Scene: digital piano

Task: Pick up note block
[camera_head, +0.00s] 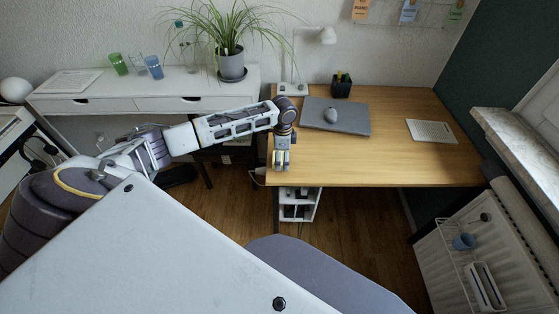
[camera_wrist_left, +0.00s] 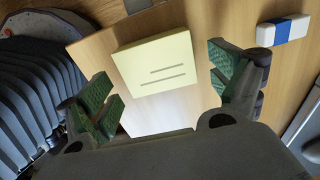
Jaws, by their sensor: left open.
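The note block (camera_wrist_left: 155,65) is a pale yellow square pad with two dark lines on its top. In the left wrist view it lies on the wooden desk near an edge, ahead of and between my fingers. My left gripper (camera_wrist_left: 165,95) is open, with green-padded fingers on either side and nothing between the tips. In the head view my left gripper (camera_head: 282,160) points down over the front left corner of the desk (camera_head: 400,165) and hides the note block. My right gripper is in neither view.
A blue and white eraser-like block (camera_wrist_left: 283,31) lies right of the note block. The front right desktop is clear.

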